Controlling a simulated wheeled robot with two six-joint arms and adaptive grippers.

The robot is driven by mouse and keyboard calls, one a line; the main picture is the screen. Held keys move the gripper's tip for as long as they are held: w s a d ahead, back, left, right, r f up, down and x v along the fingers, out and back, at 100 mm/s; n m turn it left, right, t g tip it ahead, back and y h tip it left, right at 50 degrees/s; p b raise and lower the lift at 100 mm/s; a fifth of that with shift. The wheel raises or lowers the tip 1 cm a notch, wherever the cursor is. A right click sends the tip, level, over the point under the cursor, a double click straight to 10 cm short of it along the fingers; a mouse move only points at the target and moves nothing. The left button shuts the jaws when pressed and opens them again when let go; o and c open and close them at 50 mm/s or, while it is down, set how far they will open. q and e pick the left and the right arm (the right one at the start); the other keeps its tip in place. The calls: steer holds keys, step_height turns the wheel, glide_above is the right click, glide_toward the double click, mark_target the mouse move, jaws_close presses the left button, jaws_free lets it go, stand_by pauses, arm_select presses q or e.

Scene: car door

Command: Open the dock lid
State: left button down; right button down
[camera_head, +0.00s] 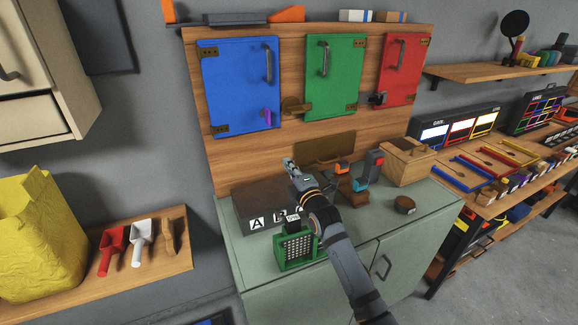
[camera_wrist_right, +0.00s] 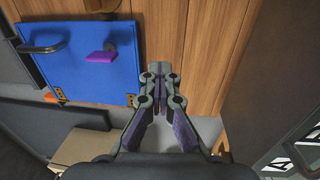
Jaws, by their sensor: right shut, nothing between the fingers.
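A dark brown box (camera_head: 250,207) with white letter labels stands on the green cabinet top below the wall panel. It may be the dock, but I cannot tell for sure which part is the lid. Its labelled side (camera_wrist_right: 285,158) shows at the lower right of the right wrist view. My right gripper (camera_head: 290,163) is above the box's right part, in front of the wooden panel. In the right wrist view its fingers (camera_wrist_right: 160,72) are together and empty, apart from the panel's doors. My forearm hides part of the box front. My left gripper is not in view.
Blue (camera_head: 232,85), green (camera_head: 335,75) and red (camera_head: 402,70) doors on the panel are shut. A green slotted box (camera_head: 297,250) stands in front of the dark box.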

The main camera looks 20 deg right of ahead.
stand_by(0.3)
steer(key=c, duration=1.7)
jaws_free()
steer(key=s, duration=0.4)
steer(key=s+f, duration=0.1)
steer(key=s, duration=0.7)
steer(key=shift+d+f, duration=0.2)
